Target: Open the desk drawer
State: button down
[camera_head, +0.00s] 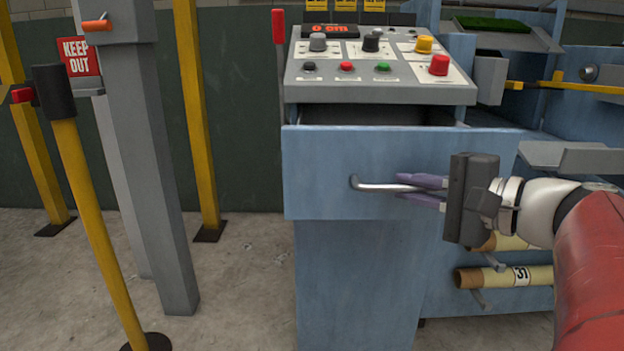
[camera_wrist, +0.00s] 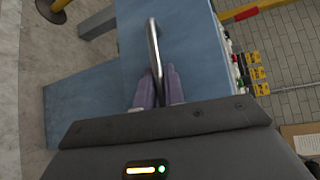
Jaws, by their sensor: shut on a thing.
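The desk drawer (camera_head: 315,168) is a blue box front below the grey control panel, and a dark gap shows above its top edge, so it stands partly pulled out. Its handle (camera_head: 375,187) is a silver bar on the drawer front. My gripper (camera_head: 425,190) comes from the right, its purple fingers closed around the right part of the bar. In the wrist view the handle (camera_wrist: 153,45) runs down between the two fingertips (camera_wrist: 158,88), and the drawer front (camera_wrist: 190,50) lies behind it. The right end of the handle is hidden by my fingers.
The control panel (camera_head: 375,72) with knobs and buttons sits above the drawer. Yellow posts (camera_head: 95,225) and a grey pillar (camera_head: 150,170) stand to the left. Rolled tubes (camera_head: 505,277) are on a rack at the lower right. Bare floor (camera_head: 250,270) lies left of the desk.

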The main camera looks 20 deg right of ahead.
jog(key=c, duration=1.5)
grip_release()
jog(key=v, duration=0.7)
jog(key=shift+s+d+p, duration=0.2)
jog(key=shift+s+p, duration=0.1)
jog(key=shift+s, duration=0.05)
